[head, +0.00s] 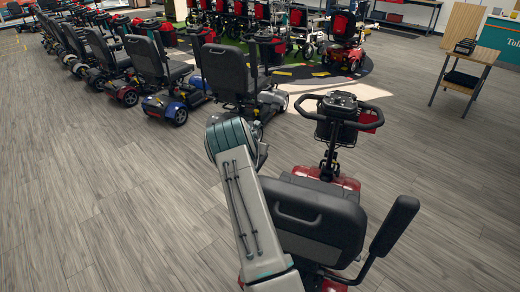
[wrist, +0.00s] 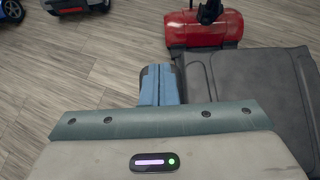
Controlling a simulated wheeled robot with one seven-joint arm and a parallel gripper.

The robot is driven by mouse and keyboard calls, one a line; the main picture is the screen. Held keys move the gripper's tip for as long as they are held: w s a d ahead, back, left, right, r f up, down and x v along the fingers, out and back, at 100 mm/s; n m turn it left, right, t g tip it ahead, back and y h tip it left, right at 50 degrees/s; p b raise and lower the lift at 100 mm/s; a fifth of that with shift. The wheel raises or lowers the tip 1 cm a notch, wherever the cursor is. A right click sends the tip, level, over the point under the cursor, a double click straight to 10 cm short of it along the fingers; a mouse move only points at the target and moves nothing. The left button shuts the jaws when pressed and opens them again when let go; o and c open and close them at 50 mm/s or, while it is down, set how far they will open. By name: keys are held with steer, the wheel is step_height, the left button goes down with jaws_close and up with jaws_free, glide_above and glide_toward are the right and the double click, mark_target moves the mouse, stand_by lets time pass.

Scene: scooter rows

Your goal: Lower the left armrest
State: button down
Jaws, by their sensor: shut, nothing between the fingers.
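The nearest scooter, red with a black seat (head: 315,215), faces away from me in the head view. Its right armrest (head: 394,226) is tilted steeply up beside the seat back. The head view does not show the fingers clearly.
The scooter's handlebar (head: 340,108) and red front body (wrist: 205,28) lie ahead of the seat. A row of scooters stands at the left, the closest with a grey-black seat (head: 228,72). A wooden stand (head: 468,50) is at the back right. Open floor lies left and right.

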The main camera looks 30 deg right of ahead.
step_height(320, 180, up, 13)
steer(key=p, duration=0.3)
steer(key=s+a+r+m+y, duration=0.1)
steer(key=s+a+r+m, duration=0.6)
steer(key=a+r, duration=0.25)
steer(key=s+a+r+m+g+y, duration=0.1)
steer(key=s+a+r+m+y, duration=0.15)
steer(key=s+a+m, duration=0.6)
steer(key=s+a+r+m+g+y, duration=0.15)
steer(key=s+a+r+m, duration=0.25)
steer(key=s+a, duration=0.8)
steer(key=s+a+f+m+y, duration=0.1)
steer(key=s+a, duration=0.3)
steer(key=s, duration=0.4)
steer(key=s+a+f+m+y, duration=0.1)
steer(key=s+a+m, duration=0.3)
steer(key=s, duration=0.4)
steer(key=shift+f+y, duration=0.35)
steer(key=shift+y, duration=0.45)
steer(key=shift+d, duration=0.1)
